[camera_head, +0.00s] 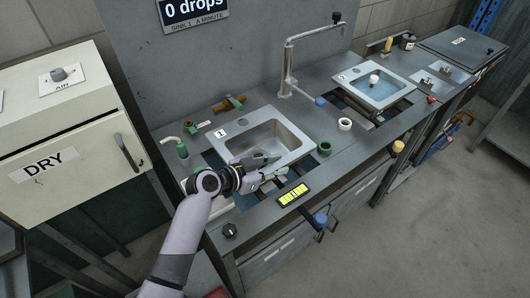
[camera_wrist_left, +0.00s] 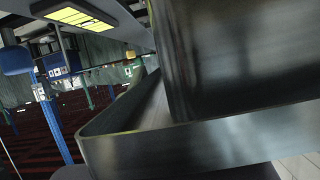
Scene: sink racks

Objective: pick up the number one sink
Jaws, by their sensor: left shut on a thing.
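The number one sink (camera_head: 235,126) is a grey steel basin with a "1" label, sitting in a cut-out of the counter in the head view. My left gripper (camera_head: 274,168) is at its near rim and shut on it. My gripper and wrist hide part of the near edge. In the left wrist view, the steel wall of the sink (camera_wrist_left: 240,60) fills the right side, very close. I cannot tell whether the sink is lifted off its support. My right gripper is not in view.
A second sink (camera_head: 372,83) stands further right in the counter. A tall faucet (camera_head: 288,70) rises between them. Green and white rings (camera_head: 345,125), a yellow display (camera_head: 293,194) and a small green-topped tap (camera_head: 181,148) are nearby. A "DRY" cabinet (camera_head: 60,140) stands left.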

